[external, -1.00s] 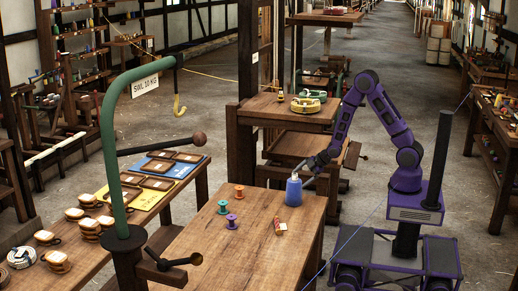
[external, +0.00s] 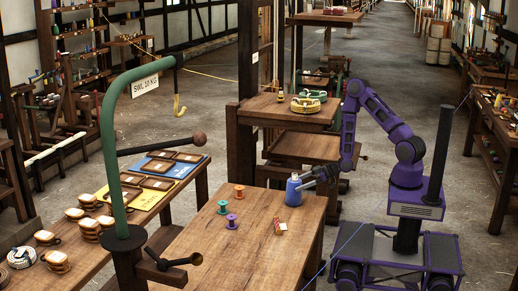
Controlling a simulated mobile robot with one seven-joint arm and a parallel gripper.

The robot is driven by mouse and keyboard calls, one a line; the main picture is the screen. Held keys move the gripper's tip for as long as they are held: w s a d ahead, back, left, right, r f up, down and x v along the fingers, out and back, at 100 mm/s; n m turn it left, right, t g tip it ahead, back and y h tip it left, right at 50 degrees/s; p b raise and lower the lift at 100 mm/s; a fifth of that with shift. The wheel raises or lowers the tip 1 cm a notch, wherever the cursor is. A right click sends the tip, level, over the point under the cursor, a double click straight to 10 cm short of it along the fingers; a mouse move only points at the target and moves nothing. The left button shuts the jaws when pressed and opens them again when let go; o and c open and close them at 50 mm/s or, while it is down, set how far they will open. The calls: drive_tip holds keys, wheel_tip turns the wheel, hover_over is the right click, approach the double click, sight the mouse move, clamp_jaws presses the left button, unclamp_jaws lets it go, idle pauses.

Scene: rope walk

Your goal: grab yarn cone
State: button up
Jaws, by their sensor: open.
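The yarn cone (external: 293,192) is blue with a pale top and stands upright at the far right corner of the wooden table (external: 262,228). My gripper (external: 302,181) is at the cone's upper right side, reaching in from the right, low and nearly level. Its jaws are open. I cannot tell at this size whether the fingers straddle the cone or touch it. The fingers hide part of the cone's upper right side.
An orange spool (external: 239,191), a teal spool (external: 223,207) and a purple spool (external: 232,221) stand left of the cone. A green crane post (external: 112,150) rises at left. The table's middle is mostly clear.

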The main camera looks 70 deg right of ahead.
sight(288, 188)
drive_tip(key=x, duration=0.6)
drive_tip(key=shift+s, duration=0.1)
drive_tip(key=c, duration=1.3)
drive_tip(key=shift+o, duration=0.2)
drive_tip(key=shift+r, duration=0.2)
